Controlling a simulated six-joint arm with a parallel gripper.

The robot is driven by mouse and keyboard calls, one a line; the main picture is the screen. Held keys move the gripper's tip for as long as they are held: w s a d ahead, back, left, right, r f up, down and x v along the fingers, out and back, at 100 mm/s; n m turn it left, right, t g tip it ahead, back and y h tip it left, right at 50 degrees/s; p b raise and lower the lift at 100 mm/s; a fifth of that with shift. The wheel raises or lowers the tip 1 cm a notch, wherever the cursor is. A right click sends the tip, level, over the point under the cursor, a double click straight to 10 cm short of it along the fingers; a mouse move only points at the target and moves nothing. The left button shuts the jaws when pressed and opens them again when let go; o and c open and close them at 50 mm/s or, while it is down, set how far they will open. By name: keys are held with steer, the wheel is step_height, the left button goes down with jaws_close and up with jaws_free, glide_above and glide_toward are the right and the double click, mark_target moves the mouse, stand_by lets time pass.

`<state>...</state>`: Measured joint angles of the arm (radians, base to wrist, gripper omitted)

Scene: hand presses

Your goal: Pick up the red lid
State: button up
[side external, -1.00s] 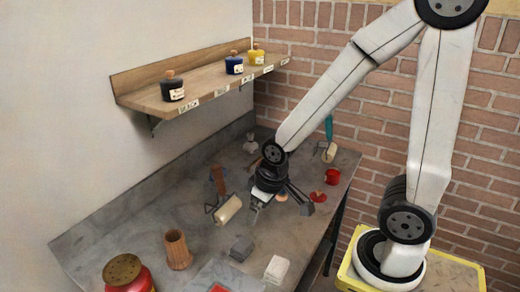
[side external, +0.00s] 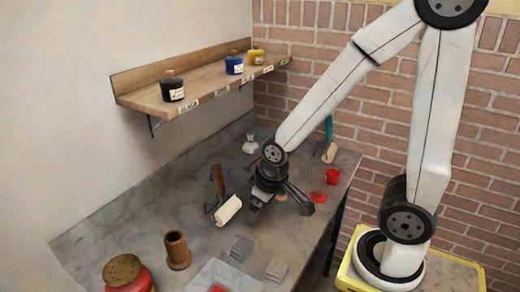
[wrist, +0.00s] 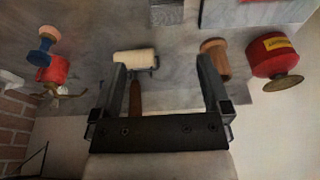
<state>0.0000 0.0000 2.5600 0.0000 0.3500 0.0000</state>
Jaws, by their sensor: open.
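A small flat red piece, which looks like the red lid (side external: 318,196), lies near the right edge of the bench in the side view, close to the tip of one finger. My gripper (side external: 283,207) is spread open low over the bench, left of it, with nothing seen between its fingers. A round wooden-coloured piece (side external: 281,197) shows behind the fingers. In the wrist view my open gripper (wrist: 162,68) points toward a white roller (wrist: 134,60). A red object (wrist: 54,70) there is left of the fingers; whether it is the lid I cannot tell.
A red cup (side external: 332,176) stands behind the lid. The roller (side external: 228,210) lies left of my gripper. A wooden cup (side external: 176,250), a red jar (side external: 128,275) and grey blocks (side external: 277,268) are at the front. A shelf (side external: 205,85) holds ink jars along the wall.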

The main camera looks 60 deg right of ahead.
steer(key=m+g, duration=0.3)
steer(key=m, duration=0.6)
glide_above(319, 191)
step_height(319, 191, down, 8)
steer(key=shift+r, duration=0.1)
steer(key=shift+f, duration=1.3)
steer(key=shift+f, duration=0.1)
steer(key=shift+f, duration=2.5)
